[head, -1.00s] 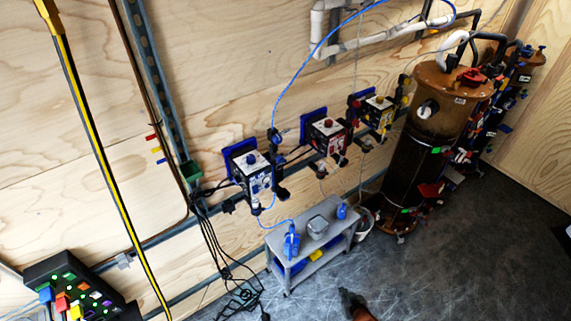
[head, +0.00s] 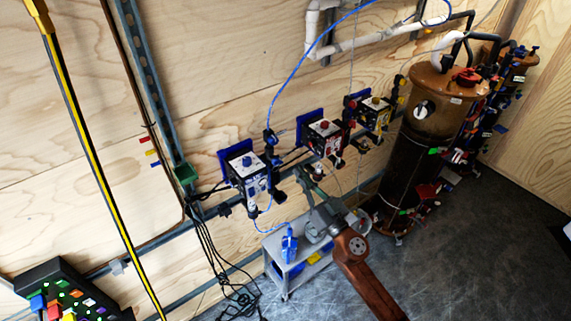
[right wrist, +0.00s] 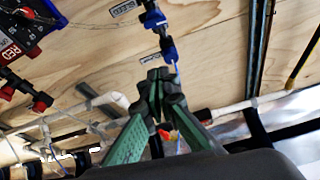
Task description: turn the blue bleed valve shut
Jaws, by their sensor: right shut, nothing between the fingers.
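The blue valve fitting (right wrist: 168,50) is in the upper middle of the right wrist view, on a dark pipe beside a "BLEED" label. In the head view, the dark and blue fittings (head: 270,138) stand right of the blue-marked box (head: 247,172) on the plywood wall. My right gripper (head: 304,172) is in front of the wall, to the right of and below these fittings. In the right wrist view its fingertips (right wrist: 160,82) are together and empty, just below the blue fitting in the picture; I cannot tell whether they touch. My left gripper is not in view.
The red-marked box (head: 326,138) and the yellow-marked box (head: 375,113) are farther right on the wall. A tall brown tank (head: 425,140) stands at right. Loose black cables (head: 213,255) hang at left.

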